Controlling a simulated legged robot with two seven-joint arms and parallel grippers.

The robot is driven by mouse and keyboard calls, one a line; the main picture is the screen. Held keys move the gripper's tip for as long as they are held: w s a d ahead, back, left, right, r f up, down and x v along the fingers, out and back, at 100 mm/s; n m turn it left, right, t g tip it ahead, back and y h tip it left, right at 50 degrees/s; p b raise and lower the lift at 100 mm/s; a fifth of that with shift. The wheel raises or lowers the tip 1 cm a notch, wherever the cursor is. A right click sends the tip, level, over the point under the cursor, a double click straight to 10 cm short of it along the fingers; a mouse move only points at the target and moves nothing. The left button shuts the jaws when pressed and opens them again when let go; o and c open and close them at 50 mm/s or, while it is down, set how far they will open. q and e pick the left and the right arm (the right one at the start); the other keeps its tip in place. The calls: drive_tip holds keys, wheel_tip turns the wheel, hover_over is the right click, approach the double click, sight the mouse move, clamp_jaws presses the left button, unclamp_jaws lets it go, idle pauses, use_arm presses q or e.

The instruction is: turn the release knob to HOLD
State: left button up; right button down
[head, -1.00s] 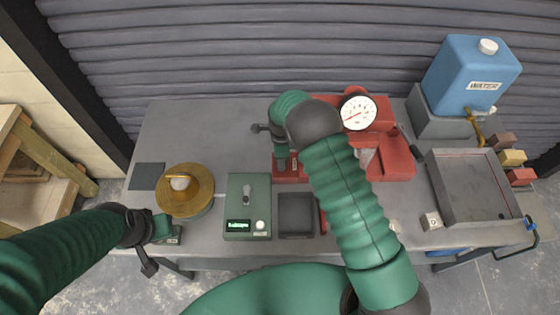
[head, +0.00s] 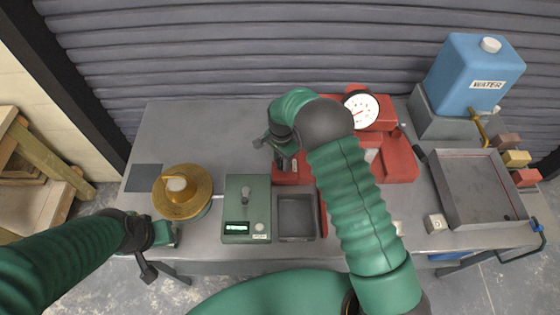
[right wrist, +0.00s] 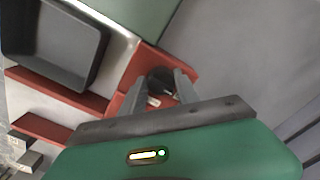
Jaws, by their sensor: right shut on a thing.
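The release knob (right wrist: 161,80) is a dark round knob on the red machine, beside a small pale label (right wrist: 153,101) that I cannot read. In the right wrist view it sits between the two fingers of my right gripper (right wrist: 172,84), which is shut on it. In the head view my right gripper (head: 284,161) is over the left end of the red machine (head: 398,160) and hides the knob. Which mark the knob points to cannot be made out. My left gripper (head: 166,236) is at the table's front left edge, its jaws unclear.
A green box with a lit display (head: 247,232) and a dark square tray (head: 296,232) stand in front of the machine. A brass-coloured round lid (head: 190,205) is at the left. A round gauge (head: 361,112), a blue water tank (head: 470,75) and a grey tray (head: 470,190) are to the right.

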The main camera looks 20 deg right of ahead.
drive_tip(key=shift+w+d, duration=0.15)
drive_tip(key=shift+d, duration=0.05)
idle(0.3)
drive_tip(key=c, duration=1.1)
unclamp_jaws()
drive_tip(key=shift+o, duration=1)
use_arm(q)
drive_tip(key=shift+w+d, duration=0.2)
drive_tip(key=shift+d, duration=0.1)
use_arm(e)
drive_tip(key=shift+d, duration=0.1)
use_arm(q)
wheel_tip(320, 180, down, 2)
drive_tip(key=shift+s+a+f+b, duration=0.1)
drive_tip(key=shift+f+b, duration=0.15)
drive_tip(key=shift+b, duration=1)
use_arm(e)
wheel_tip(320, 180, up, 17)
drive_tip(key=shift+f, duration=0.15)
